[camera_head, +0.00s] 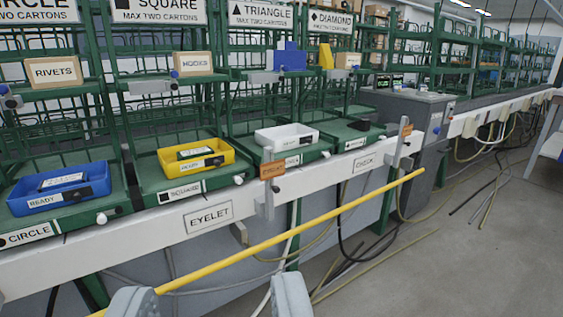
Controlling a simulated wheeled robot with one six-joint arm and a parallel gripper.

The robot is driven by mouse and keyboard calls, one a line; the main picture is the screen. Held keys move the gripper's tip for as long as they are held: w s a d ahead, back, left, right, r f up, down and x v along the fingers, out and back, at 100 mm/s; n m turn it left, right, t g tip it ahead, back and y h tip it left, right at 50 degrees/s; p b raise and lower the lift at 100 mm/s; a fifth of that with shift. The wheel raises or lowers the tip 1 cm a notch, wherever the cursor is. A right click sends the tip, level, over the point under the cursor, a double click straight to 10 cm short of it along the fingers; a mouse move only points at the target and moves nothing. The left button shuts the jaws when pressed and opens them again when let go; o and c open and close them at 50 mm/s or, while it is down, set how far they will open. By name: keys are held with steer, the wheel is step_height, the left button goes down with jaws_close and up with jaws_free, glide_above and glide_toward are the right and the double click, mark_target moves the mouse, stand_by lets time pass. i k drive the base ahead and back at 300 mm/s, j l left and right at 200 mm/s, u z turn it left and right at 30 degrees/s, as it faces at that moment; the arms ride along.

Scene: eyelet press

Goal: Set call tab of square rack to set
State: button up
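The square rack (118,113) is the green frame second from the left, under a "SQUARE, MAX TWO CARTONS" sign (157,11). At its upper shelf edge is a flat grey plate (151,86) with a small blue knob (174,73) by its right end. I cannot tell for certain which part is the call tab or its setting. A "HOOKS" carton (194,63) sits on that shelf. My gripper (212,299) is open and empty, its two grey fingertips wide apart at the bottom of the view, well short of the rack.
A yellow rail (280,236) runs slantwise across the front. A white beam labelled "EYELET" (208,216) carries upright posts with orange tags (271,169). Blue (60,190), yellow (197,158) and white (286,136) trays stand on the lower shelves. Cables lie on the floor at right.

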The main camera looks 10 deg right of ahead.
mark_target(238, 178)
steer(key=i+l+u, duration=0.1)
steer(key=l+u, duration=0.25)
steer(key=l, duration=1.1)
